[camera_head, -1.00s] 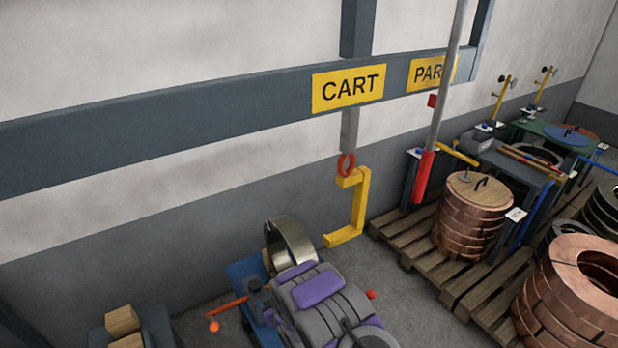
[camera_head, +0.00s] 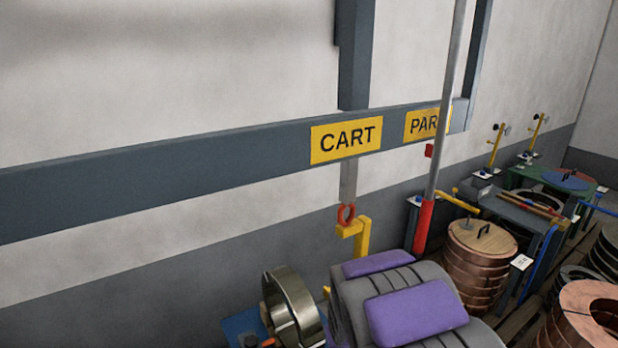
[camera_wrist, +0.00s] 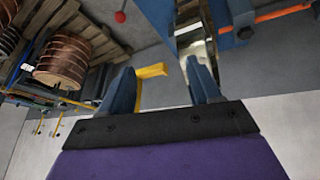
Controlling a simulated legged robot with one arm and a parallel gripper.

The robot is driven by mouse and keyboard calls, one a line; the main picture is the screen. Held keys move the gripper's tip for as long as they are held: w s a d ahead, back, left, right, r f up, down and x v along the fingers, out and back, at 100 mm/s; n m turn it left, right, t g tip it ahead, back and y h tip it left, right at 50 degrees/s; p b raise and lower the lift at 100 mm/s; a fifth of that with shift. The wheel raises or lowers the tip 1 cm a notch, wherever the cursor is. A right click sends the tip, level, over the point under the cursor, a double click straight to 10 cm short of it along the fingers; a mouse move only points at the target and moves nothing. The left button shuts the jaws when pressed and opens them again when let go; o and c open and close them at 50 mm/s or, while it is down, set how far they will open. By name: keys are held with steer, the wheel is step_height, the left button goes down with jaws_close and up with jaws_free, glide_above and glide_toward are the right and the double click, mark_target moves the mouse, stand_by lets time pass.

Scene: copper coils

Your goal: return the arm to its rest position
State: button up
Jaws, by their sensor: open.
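My arm (camera_head: 405,300), grey with purple pads, rises at the bottom of the head view. Its gripper end is not visible there. In the wrist view my gripper (camera_wrist: 160,92) shows two blue fingers spread apart with nothing between them. Beyond the fingers, the yellow C-shaped hook (camera_wrist: 150,72) appears near the left finger, and a metal ring (camera_wrist: 190,35) appears above the right finger. In the head view the yellow hook (camera_head: 362,238) hangs from a red ring, partly hidden behind my arm. The metal ring (camera_head: 290,305) stands left of my arm.
A beam with a CART sign (camera_head: 346,139) crosses the wall. A grey pole with a red lower end (camera_head: 423,225) hangs right of my arm. Copper coils (camera_head: 478,275) with a wooden lid stand on a pallet. More coils (camera_head: 592,315) lie at the lower right.

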steer(key=s+d+r+g, duration=0.1)
steer(key=s+r, duration=0.3)
steer(key=s, duration=0.8)
steer(key=s+d+r+m+g, duration=0.1)
steer(key=s+r, duration=0.4)
steer(key=s, duration=0.7)
steer(key=s+d+r+m+g+b, duration=0.1)
steer(key=s+d+r+g, duration=0.2)
steer(key=s, duration=0.9)
steer(key=shift+s+r+g, duration=0.4)
steer(key=shift+r+g, duration=0.4)
steer(key=shift+g, duration=0.3)
